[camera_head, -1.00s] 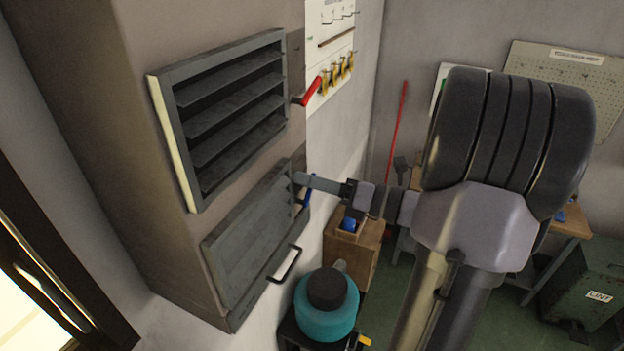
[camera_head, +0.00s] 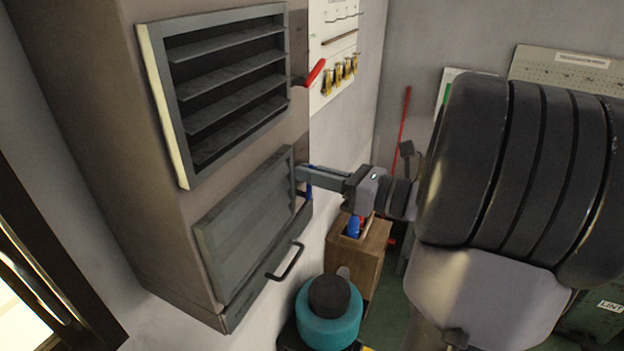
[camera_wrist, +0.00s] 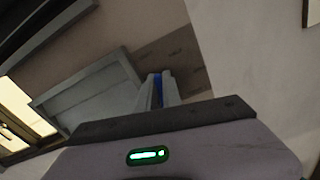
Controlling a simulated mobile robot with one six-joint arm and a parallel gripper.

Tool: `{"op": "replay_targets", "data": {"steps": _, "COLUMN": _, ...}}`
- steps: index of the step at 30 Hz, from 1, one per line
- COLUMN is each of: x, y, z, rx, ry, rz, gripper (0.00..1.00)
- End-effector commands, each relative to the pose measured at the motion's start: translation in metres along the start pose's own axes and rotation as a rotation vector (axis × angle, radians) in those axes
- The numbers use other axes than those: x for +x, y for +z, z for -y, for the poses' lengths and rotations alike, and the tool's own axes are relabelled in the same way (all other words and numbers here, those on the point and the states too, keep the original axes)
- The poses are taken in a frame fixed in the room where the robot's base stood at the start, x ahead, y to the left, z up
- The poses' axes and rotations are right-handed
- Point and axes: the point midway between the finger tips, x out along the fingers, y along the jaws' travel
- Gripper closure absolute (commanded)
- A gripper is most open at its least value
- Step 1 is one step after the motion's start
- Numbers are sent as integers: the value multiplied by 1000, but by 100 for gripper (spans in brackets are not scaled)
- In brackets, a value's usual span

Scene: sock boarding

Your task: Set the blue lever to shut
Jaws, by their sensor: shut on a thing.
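The blue lever (camera_head: 309,188) is on the right side of the cabinet, beside the lower grey louvre panel (camera_head: 245,215). My gripper (camera_head: 301,175) reaches in from the right, with its fingers at the lever. In the wrist view, the blue lever (camera_wrist: 157,92) shows between the two fingers (camera_wrist: 159,80), and the gripper is shut on it. The fingers hide part of the lever. The lower panel's slats look nearly flat and closed. The upper louvre (camera_head: 225,88) has its slats apart with dark gaps.
A red lever (camera_head: 314,74) sticks out beside the upper louvre. A black handle (camera_head: 287,262) juts out below the lower panel. A teal canister (camera_head: 328,318) stands below, near a wooden box (camera_head: 357,258) with blue and red things in it.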

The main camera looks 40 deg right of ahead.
Motion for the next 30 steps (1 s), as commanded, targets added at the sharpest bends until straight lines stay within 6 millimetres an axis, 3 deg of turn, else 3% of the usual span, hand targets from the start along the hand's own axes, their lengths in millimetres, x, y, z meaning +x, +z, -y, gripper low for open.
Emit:
{"op": "replay_targets", "data": {"steps": 2, "x": 0, "y": 0, "z": 0, "rx": 1, "ry": 0, "rz": -2, "gripper": 100}}
{"op": "replay_targets", "data": {"steps": 3, "x": 0, "y": 0, "z": 0, "rx": 1, "ry": 0, "rz": -2, "gripper": 89}}
{"op": "replay_targets", "data": {"steps": 6, "x": 0, "y": 0, "z": 0, "rx": 2, "ry": 0, "rz": -2, "gripper": 69}}
{"op": "replay_targets", "data": {"steps": 30, "x": 0, "y": 0, "z": 0, "rx": 5, "ry": 1, "rz": -1, "gripper": 69}}
